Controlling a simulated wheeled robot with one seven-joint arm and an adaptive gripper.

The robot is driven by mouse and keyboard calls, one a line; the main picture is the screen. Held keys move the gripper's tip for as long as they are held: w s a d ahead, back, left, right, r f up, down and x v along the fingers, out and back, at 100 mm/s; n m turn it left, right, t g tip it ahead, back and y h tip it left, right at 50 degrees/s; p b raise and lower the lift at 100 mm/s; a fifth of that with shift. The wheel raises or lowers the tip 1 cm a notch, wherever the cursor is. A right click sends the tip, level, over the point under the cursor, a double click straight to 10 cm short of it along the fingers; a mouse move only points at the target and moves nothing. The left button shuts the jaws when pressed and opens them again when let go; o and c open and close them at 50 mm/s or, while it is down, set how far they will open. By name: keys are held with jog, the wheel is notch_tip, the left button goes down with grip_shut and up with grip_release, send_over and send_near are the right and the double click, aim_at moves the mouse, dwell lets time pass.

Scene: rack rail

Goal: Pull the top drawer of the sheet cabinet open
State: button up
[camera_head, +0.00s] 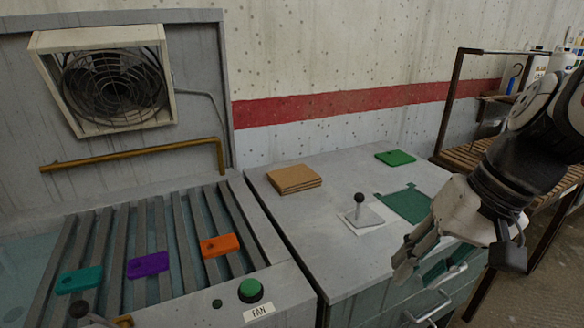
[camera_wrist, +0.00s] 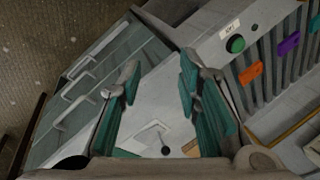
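The sheet cabinet (camera_head: 330,235) has a grey top and teal drawer fronts on its right-hand side. Pale bar handles show in the head view, an upper one (camera_head: 448,277) and a lower one (camera_head: 428,312). In the wrist view several handles (camera_wrist: 78,82) line the teal front at left. The drawers look shut. My gripper (camera_head: 405,262) is above the cabinet's front edge, near the upper handle, partly hiding the front. I cannot tell contact with any handle.
On the cabinet top are a brown stack (camera_head: 294,179), a small lever (camera_head: 360,210), a green block (camera_head: 395,158) and a green patch (camera_head: 405,204). A slatted bench with coloured tags and a green button (camera_head: 250,290) stands left. A rack (camera_head: 450,110) stands behind right.

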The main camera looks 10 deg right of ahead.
jog(key=w+d+f+m+t+y+b, duration=0.1)
jog(key=w+d+f+m+y+b, duration=0.2)
jog(key=w+d+f+b, duration=0.4)
jog(key=m+t+h+b, duration=0.2)
jog(key=m+t+b, duration=0.6)
jog(key=t+b, duration=0.5)
send_near(453, 277)
jog(key=shift+g, duration=0.5)
jog(key=b+x, duration=0.1)
jog(key=x, duration=0.2)
jog(key=b+x, duration=0.2)
jog(key=x, duration=0.2)
jog(key=b+x, duration=0.1)
jog(key=x, duration=0.2)
jog(key=shift+w+r+b, duration=0.25)
jog(key=shift+w+b, duration=0.15)
jog(key=shift+w, duration=0.05)
grip_shut()
